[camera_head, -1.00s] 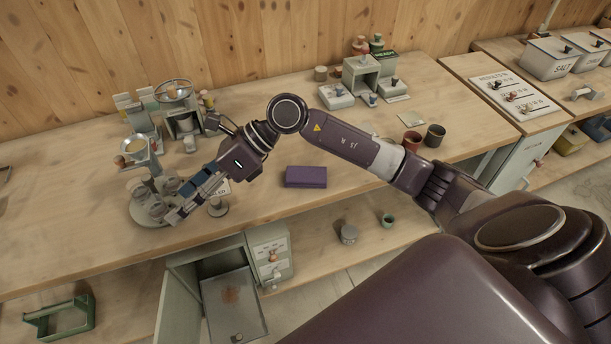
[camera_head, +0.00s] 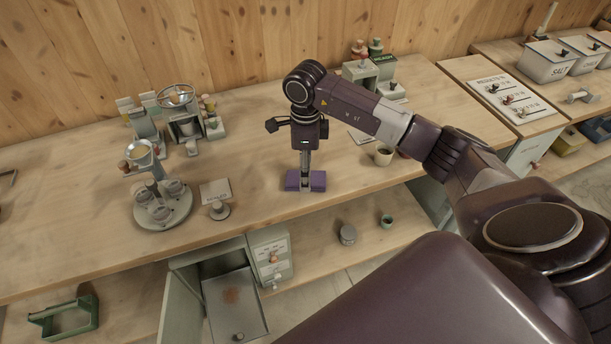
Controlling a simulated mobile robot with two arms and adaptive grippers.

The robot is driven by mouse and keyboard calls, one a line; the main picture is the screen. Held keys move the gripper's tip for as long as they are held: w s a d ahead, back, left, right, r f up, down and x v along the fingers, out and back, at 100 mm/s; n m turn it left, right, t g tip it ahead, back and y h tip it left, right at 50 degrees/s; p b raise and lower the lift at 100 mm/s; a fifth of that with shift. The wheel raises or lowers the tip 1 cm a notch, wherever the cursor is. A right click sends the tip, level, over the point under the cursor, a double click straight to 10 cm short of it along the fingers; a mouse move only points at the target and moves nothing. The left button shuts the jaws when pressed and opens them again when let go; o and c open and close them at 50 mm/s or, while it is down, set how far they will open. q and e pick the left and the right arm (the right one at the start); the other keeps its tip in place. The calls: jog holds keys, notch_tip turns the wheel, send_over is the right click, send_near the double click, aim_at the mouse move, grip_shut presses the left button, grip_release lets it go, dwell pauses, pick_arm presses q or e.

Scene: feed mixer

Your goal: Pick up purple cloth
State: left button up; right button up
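The purple cloth (camera_head: 318,181) is a small folded block lying flat on the wooden workbench, near its front edge. My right gripper (camera_head: 305,185) points straight down at the middle of the cloth. Its narrow fingers overlap the cloth in the picture and hide its centre. I cannot tell whether the fingers touch it or have closed on it. My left gripper is not in view.
A carousel stand with metal cups (camera_head: 162,208) and a small knob-topped piece (camera_head: 219,209) stand left of the cloth. A pale cup (camera_head: 383,155) stands to the right. Bench around the cloth is clear.

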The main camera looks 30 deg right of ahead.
jog(key=shift+f, duration=0.95)
jog(key=c, duration=1.3)
jog(key=shift+c, duration=0.2)
jog(key=shift+r, duration=0.1)
notch_tip(320, 180, up, 20)
jog(key=b, duration=0.2)
jog(key=shift+a, duration=0.15)
